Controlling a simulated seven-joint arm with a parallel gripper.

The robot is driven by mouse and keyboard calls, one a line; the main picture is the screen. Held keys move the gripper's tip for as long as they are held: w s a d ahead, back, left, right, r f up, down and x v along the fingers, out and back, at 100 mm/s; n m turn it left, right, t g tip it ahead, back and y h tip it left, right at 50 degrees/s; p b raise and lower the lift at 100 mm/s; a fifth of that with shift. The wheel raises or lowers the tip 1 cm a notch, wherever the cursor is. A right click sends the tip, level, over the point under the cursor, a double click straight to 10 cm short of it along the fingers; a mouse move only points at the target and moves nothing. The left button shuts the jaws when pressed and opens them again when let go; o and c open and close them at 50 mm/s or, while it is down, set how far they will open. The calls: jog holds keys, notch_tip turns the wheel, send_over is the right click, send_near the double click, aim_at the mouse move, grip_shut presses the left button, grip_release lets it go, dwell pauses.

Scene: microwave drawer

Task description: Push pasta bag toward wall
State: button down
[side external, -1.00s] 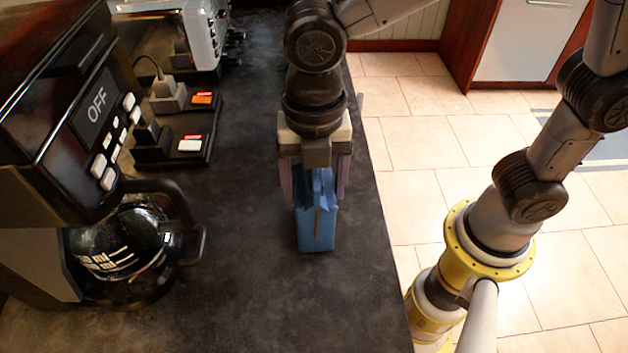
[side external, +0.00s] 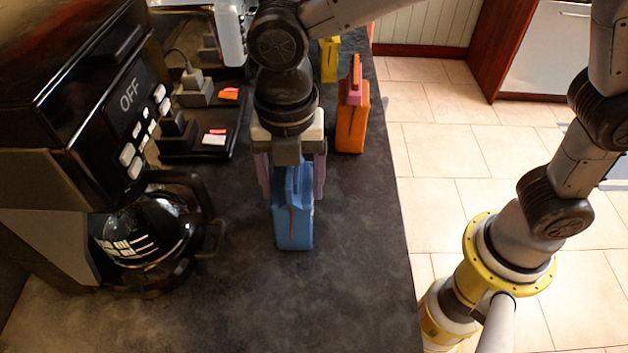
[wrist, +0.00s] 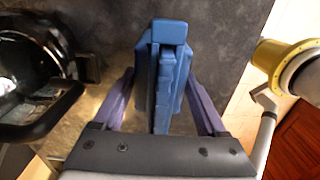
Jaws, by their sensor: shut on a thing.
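A blue bag-shaped block (side external: 294,212), which I take for the pasta bag, stands upright on the dark counter. It also shows in the wrist view (wrist: 168,58), between my two purple fingers. My gripper (side external: 291,190) is above and around the bag, shut on it, with one finger on each side. In the wrist view the finger contact is partly hidden, and gaps seem to show beside the bag.
A black coffee maker (side external: 70,110) with a glass pot (side external: 145,235) stands to the left. An orange bag (side external: 352,125) and a yellow one (side external: 329,60) stand behind at the right. Sockets (side external: 190,125) line the left side. The counter's front is clear.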

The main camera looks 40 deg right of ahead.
jog(key=shift+w+a, duration=0.8)
jog(key=shift+w, duration=0.2)
jog(key=shift+w+a, duration=0.8)
jog(key=shift+w, duration=0.15)
grip_release()
notch_tip(320, 180, up, 14)
